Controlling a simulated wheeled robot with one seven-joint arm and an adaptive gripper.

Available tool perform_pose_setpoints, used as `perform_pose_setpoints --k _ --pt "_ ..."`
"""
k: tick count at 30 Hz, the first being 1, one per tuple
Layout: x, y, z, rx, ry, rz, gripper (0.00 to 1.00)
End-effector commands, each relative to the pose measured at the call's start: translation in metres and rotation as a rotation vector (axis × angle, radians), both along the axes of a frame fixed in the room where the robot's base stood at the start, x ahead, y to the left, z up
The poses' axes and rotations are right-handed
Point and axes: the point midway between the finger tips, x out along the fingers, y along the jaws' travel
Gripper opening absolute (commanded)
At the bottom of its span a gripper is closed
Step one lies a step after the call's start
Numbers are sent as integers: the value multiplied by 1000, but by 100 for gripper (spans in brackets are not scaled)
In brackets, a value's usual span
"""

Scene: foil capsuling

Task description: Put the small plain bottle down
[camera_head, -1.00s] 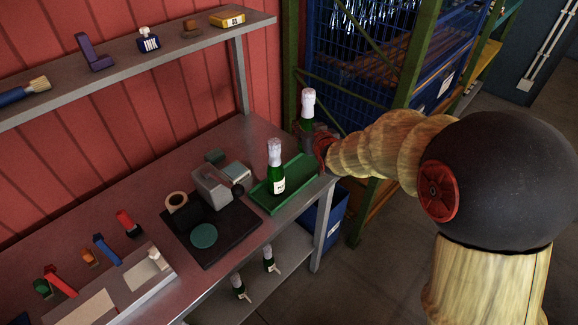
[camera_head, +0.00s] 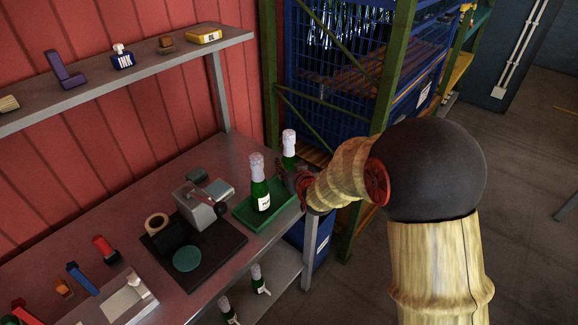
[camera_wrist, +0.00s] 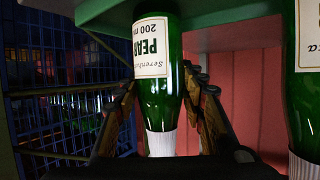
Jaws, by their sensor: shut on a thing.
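The small bottle, green with a white foil top (camera_head: 289,144), is upright in my gripper (camera_head: 296,178), at the back right of the green tray (camera_head: 244,222). The wrist view is upside down and shows the bottle's green glass (camera_wrist: 158,105), its cream label and white neck between my fingers (camera_wrist: 160,86). The bottle's base end meets the tray (camera_wrist: 100,12) in that picture; I cannot tell if it touches. A second, similar bottle (camera_head: 259,190) stands on the tray to the left, apart from the held one; it also shows in the wrist view (camera_wrist: 300,110).
A grey device (camera_head: 197,207) on a dark mat (camera_head: 210,258) stands left of the tray. A shelf (camera_head: 130,82) runs above the bench (camera_head: 110,215). A blue mesh cage (camera_head: 335,80) is behind my arm. More bottles (camera_head: 258,282) are on the lower shelf.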

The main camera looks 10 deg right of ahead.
Motion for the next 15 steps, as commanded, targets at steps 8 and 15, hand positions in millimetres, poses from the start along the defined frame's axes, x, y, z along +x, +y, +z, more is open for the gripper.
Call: perform_pose_setpoints --k 8,15 --pt "0 0 -2 0 0 0 44" --pt "0 0 -2 1 0 0 58"
